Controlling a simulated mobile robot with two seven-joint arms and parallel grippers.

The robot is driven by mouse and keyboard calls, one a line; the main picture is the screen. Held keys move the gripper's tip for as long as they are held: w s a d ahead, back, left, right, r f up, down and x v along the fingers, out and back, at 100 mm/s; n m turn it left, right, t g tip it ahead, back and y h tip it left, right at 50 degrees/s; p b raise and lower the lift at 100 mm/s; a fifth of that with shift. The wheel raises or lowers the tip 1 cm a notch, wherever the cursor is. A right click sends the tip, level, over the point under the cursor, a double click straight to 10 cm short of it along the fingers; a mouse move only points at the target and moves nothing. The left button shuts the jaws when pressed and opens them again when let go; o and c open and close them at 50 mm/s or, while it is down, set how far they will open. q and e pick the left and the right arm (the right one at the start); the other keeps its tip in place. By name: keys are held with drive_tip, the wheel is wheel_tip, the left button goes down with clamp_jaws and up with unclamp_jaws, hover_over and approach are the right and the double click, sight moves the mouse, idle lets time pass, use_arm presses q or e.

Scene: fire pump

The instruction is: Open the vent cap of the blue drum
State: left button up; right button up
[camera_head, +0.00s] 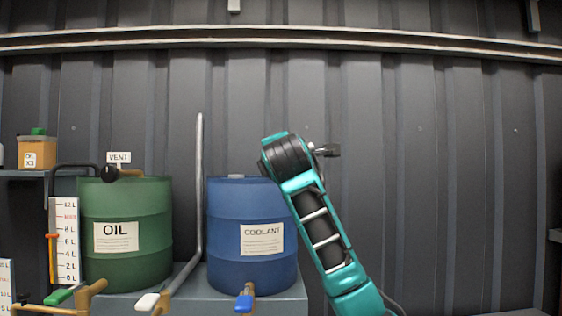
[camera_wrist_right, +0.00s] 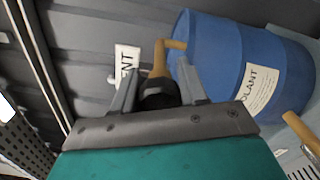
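The blue drum (camera_head: 228,218) with a COOLANT label stands right of centre on a grey stand. The right wrist view shows this drum (camera_wrist_right: 215,70) tilted at the upper right. A brass vent pipe (camera_wrist_right: 160,58) bends out from its top, with a black vent cap (camera_wrist_right: 159,95) at the near end. My right gripper (camera_wrist_right: 158,68) has its two fingers either side of the cap, seemingly with small gaps. In the head view my right arm hides the vent pipe and cap. My left gripper is out of view.
A green OIL drum (camera_head: 140,210) with its own black cap and VENT sign (camera_head: 119,158) stands at left. A grey pipe (camera_head: 199,200) rises between the drums. A blue-handled tap (camera_head: 245,300) sits low in front. A ribbed wall is behind.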

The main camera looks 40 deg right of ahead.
drive_tip(key=o, duration=0.4)
drive_tip(key=shift+s, duration=0.1)
drive_tip(key=b+v, duration=0.1)
drive_tip(key=v, duration=1.1)
drive_tip(key=shift+s+a, duration=0.3)
